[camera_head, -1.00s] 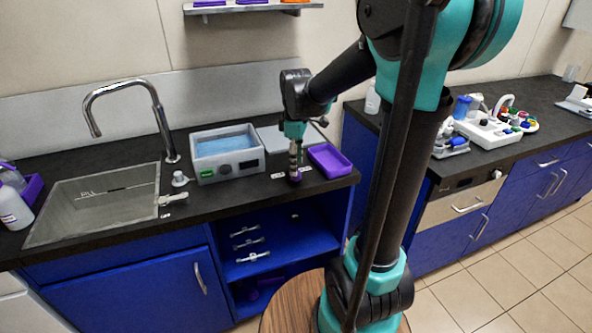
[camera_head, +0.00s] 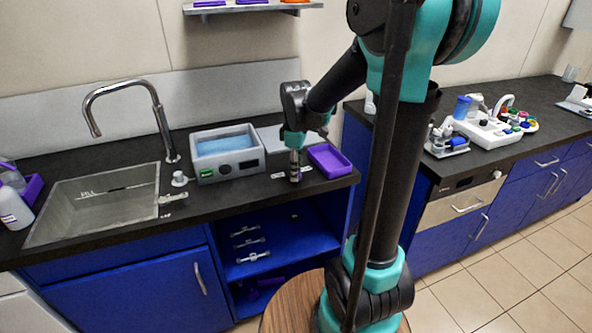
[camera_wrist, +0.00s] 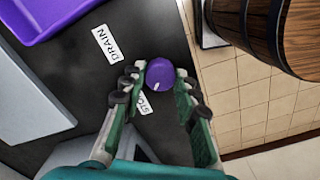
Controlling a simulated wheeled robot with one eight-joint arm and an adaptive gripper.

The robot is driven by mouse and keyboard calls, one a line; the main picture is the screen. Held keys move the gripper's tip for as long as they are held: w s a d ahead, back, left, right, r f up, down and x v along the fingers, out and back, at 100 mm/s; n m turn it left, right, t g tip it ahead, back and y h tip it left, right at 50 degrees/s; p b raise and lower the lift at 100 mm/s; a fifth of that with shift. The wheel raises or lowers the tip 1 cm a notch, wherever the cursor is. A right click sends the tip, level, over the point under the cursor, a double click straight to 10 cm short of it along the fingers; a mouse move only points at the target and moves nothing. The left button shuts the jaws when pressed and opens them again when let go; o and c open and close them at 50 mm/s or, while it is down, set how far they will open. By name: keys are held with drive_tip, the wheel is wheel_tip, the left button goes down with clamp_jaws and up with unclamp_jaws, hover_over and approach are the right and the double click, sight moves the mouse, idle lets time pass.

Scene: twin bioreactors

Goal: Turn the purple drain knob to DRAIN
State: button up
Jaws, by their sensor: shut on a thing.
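The purple drain knob (camera_wrist: 160,73) stands between my fingertips in the wrist view. A small pale mark on its top points toward the picture's lower left. My gripper (camera_wrist: 158,82) is shut on the knob, one finger on each side. A white DRAIN label (camera_wrist: 106,44) lies at the knob's upper left, and a STOP label (camera_wrist: 145,104) just below it, partly hidden by a finger. In the head view my gripper (camera_head: 295,170) points down at the counter's front edge and hides most of the knob.
A purple tray (camera_head: 345,175) lies right of my gripper. A grey bath with blue content (camera_head: 232,169) stands at its left, and a sink (camera_head: 60,208) is farther left. In the wrist view a wooden barrel-like thing (camera_wrist: 275,35) is at the upper right, over the tiled floor.

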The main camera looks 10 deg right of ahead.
drive_tip(key=shift+m, duration=0.5)
drive_tip(key=shift+c, duration=0.4)
drive_tip(key=m, duration=0.3)
drive_tip(key=shift+m, duration=0.4)
drive_tip(key=m, duration=0.4)
drive_tip(key=shift+m, duration=0.3)
drive_tip(key=m, duration=0.8)
drive_tip(key=shift+m, duration=0.4)
drive_tip(key=o, duration=1.2)
drive_tip(key=shift+c, duration=0.2)
